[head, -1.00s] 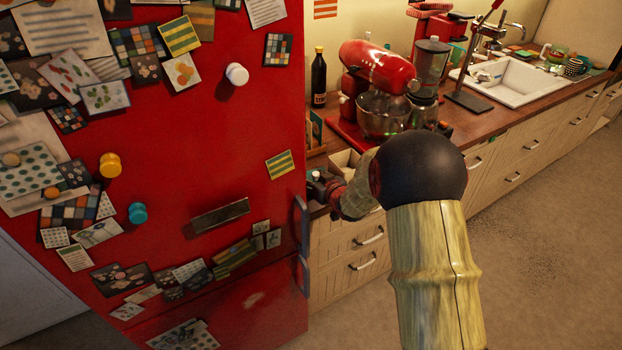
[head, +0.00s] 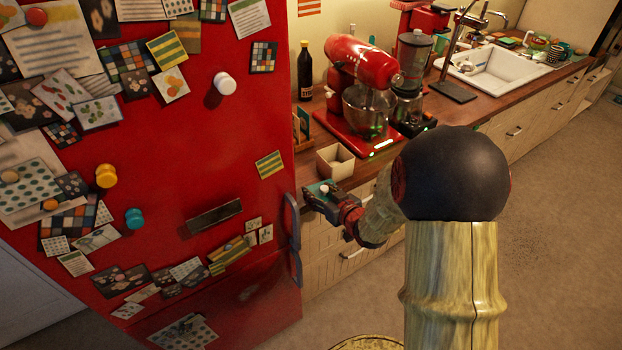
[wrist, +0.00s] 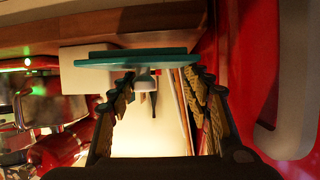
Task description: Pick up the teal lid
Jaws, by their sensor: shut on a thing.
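The teal lid (head: 318,188), flat with a small white knob, is at my gripper (head: 328,198) in the head view, off the front edge of the counter beside the fridge. In the wrist view the lid (wrist: 130,55) shows nearly edge-on across the fingertips, its pale knob (wrist: 145,83) between the two fingers. My gripper (wrist: 160,80) is shut on the lid. The exact contact between fingertips and lid is hard to make out.
An open cream box (head: 335,163) stands on the wooden counter just behind the lid. A red stand mixer (head: 360,75) and dark bottle (head: 305,72) stand farther back. The red fridge (head: 235,130) with its handle (head: 292,240) is close on the left.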

